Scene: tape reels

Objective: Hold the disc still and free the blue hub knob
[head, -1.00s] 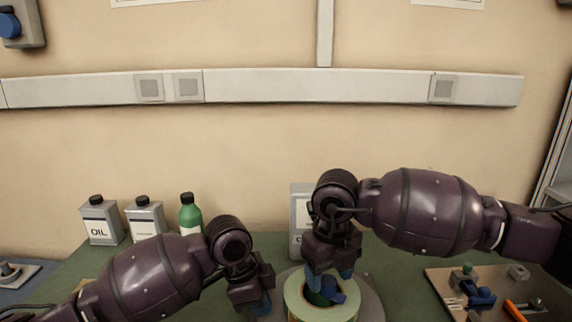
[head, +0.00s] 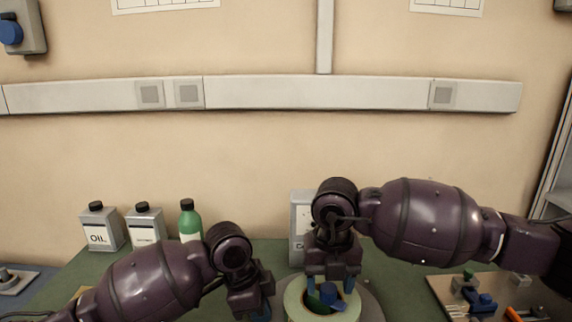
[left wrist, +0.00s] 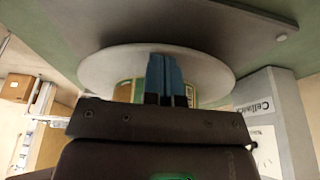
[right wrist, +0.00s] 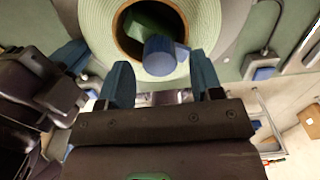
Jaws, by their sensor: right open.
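A grey disc (left wrist: 105,68) lies on the bench and carries a pale green tape reel (head: 296,303). In its open middle is a blue hub knob (head: 328,294), also seen in the right wrist view (right wrist: 159,55), above a green hub part. My right gripper (head: 332,285) is open over the knob. In the right wrist view its fingers (right wrist: 163,78) stand apart, with the knob ahead between them. My left gripper (left wrist: 165,58) has its blue fingers close together, overlapping the disc in view at the reel's left side. I see nothing clearly between them; fingertip contact is unclear.
Two oil cans (head: 104,232) and a green bottle (head: 190,222) stand back left. A tool board (head: 440,290) with blue parts lies at the right. The green bench between bottle and can is clear.

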